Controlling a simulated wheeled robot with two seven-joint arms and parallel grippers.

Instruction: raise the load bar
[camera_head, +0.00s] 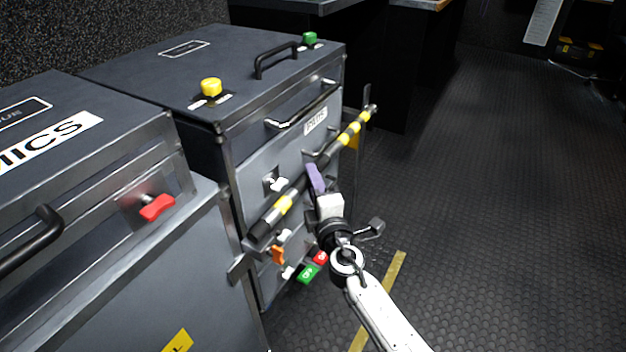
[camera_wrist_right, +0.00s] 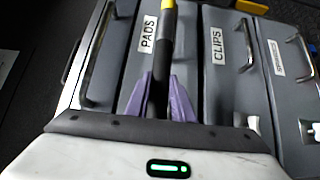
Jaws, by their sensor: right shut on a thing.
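The load bar (camera_head: 283,203) is a black bar with yellow bands. In the head view it runs across the front of the grey drawer cabinet, its near end at lower left and its far end at upper right. My right gripper (camera_head: 316,180) has purple fingers and is shut on the black middle of the bar. In the right wrist view the purple fingers (camera_wrist_right: 162,88) stand on either side of the bar (camera_wrist_right: 165,45). A metal upright (camera_head: 364,110) is by the far end and a bracket (camera_head: 240,268) is below the near end; contact with them is unclear. My left gripper is out of view.
The cabinet (camera_head: 225,75) has a yellow knob (camera_head: 211,87), a green knob (camera_head: 309,38) and drawer handles. An orange latch (camera_head: 278,254) and a green tag (camera_head: 308,273) are low on its front. Another case (camera_head: 130,230) stands at left. The floor (camera_head: 500,200) at right is clear.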

